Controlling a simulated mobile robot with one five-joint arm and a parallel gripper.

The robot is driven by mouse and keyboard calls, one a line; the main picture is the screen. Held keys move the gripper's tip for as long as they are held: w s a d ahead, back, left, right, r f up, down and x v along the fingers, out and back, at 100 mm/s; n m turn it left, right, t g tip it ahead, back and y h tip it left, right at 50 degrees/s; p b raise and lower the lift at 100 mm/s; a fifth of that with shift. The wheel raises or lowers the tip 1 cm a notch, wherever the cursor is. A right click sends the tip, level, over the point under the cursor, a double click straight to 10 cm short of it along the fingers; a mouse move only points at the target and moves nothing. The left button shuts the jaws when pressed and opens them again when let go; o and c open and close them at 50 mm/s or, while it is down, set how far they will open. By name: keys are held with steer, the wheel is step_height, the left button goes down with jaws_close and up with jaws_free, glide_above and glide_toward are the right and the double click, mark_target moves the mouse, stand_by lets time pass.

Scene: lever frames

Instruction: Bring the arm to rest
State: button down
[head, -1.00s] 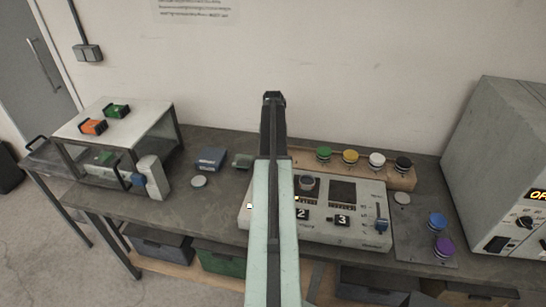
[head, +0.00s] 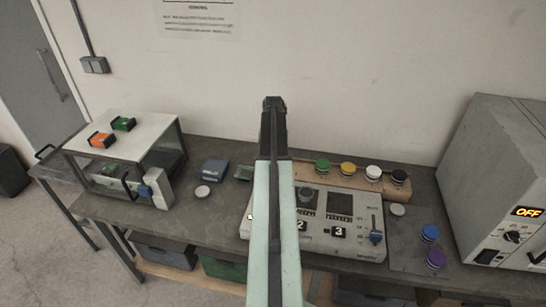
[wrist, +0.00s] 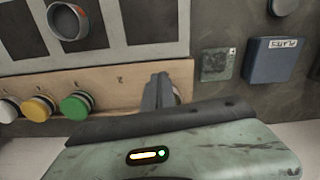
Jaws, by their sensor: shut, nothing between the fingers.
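My arm reaches up the middle of the head view, in front of the bench. My gripper (head: 273,103) is at its far end, pointing toward the wall, above the rear of the bench. In the wrist view the gripper (wrist: 160,90) shows as narrow grey fingers, shut and empty, over the wooden strip (wrist: 115,93). The arm hides part of the control panel (head: 345,246) and of the wooden strip in the head view.
Green, yellow, white and black knobs (head: 347,169) stand on the strip. A grey cabinet reading OFF (head: 495,150) stands at the right. A white-topped stand (head: 150,135) with orange and green blocks is at the left. A blue box (head: 214,170) sits between stand and arm.

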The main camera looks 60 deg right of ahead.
step_height(320, 180, up, 3)
steer(key=shift+r+p, duration=0.1)
steer(key=shift+p, duration=0.65)
